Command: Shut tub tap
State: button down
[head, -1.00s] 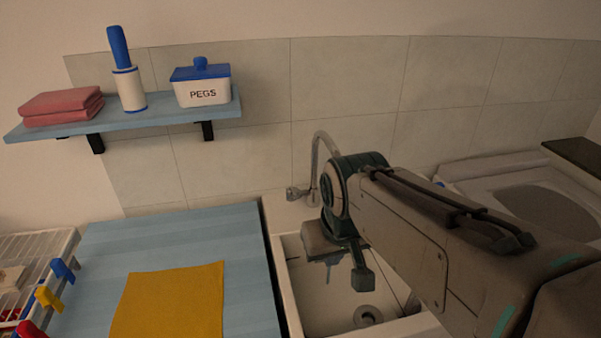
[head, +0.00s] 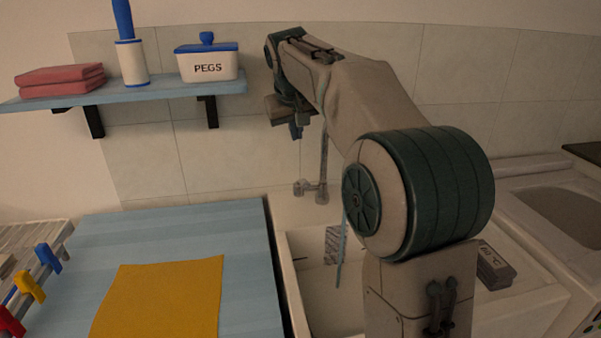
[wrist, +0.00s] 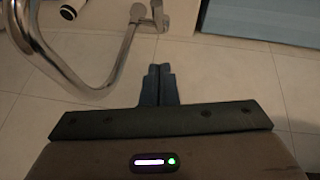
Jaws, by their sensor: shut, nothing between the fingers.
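The sink tub (head: 310,285) is a pale basin right of the blue worktop. Its chrome tap (head: 310,190) stands at the back of the tub, with its upper spout partly hidden by my arm. A thin pale-blue streak (head: 341,255) hangs over the basin; it looks like running water. In the wrist view, a curved chrome tap pipe (wrist: 88,82) is at the upper left. My gripper (head: 296,131) is above and slightly left of the tap, pointing down. In the wrist view its dark fingers (wrist: 156,72) are together and empty, to the right of the pipe and apart from it.
A blue shelf (head: 150,95) at upper left holds pink towels (head: 60,80), a lint roller (head: 132,62) and a pegs box (head: 207,66). A yellow cloth (head: 160,297) lies on the worktop (head: 190,230). A dark labelled block (head: 494,265) is at the right.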

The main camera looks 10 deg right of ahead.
send_over(303, 180)
jog(key=w+a, duration=0.1)
notch_tip(303, 180, down, 9)
jog(key=shift+s+d+f+b, duration=0.1)
jog(key=shift+s+f+b, duration=0.15)
jog(key=shift+f, duration=0.3)
jog(key=shift+s+d+f+b, duration=0.1)
jog(key=shift+s+f+b, duration=0.15)
jog(key=shift+f, duration=0.25)
jog(key=shift+s+d+f, duration=0.15)
jog(key=shift+s+f, duration=0.05)
jog(key=shift+f, duration=0.45)
jog(key=shift+d+f, duration=0.1)
